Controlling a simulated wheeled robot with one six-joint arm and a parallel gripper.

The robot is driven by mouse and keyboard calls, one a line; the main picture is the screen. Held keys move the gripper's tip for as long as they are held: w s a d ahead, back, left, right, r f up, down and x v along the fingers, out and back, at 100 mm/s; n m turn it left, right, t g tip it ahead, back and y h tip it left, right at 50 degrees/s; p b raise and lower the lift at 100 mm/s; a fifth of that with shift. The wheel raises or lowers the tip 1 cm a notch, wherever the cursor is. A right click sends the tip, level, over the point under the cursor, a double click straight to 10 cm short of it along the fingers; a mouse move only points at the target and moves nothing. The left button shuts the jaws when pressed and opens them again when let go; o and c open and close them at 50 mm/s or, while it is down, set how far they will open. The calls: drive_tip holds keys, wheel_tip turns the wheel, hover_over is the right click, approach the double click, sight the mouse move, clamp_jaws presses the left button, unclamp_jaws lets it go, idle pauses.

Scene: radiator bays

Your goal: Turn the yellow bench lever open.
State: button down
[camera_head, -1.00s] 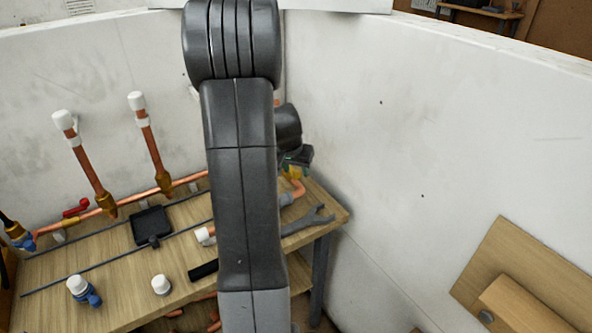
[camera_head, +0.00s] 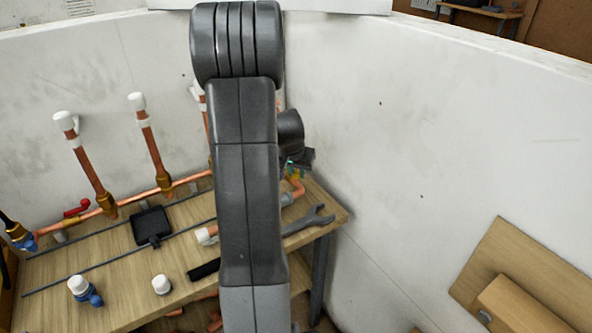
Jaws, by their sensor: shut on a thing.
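The wooden bench (camera_head: 125,290) stands against the white walls with a copper pipe along its back. My gripper (camera_head: 298,163) is at the pipe's right end, mostly behind my own dark arm. It is shut on the yellow bench lever (camera_head: 293,173), of which only a small bit of yellow shows just under the jaws. The lever's angle and its valve body are hidden by the gripper and the arm.
A grey wrench (camera_head: 308,221) lies at the bench's right end, close below the gripper. A red lever (camera_head: 76,208), a black tray (camera_head: 151,226) and white-capped fittings (camera_head: 161,285) are to the left. The right wall (camera_head: 430,130) is close by.

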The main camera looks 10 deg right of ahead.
drive_tip(key=shift+d+n, duration=0.2)
drive_tip(key=shift+n, duration=0.2)
drive_tip(key=c, duration=1.3)
unclamp_jaws()
drive_tip(key=shift+o, duration=0.2)
drive_tip(key=shift+r, duration=0.1)
drive_tip(key=v, duration=1.3)
drive_tip(key=shift+s+r, duration=0.25)
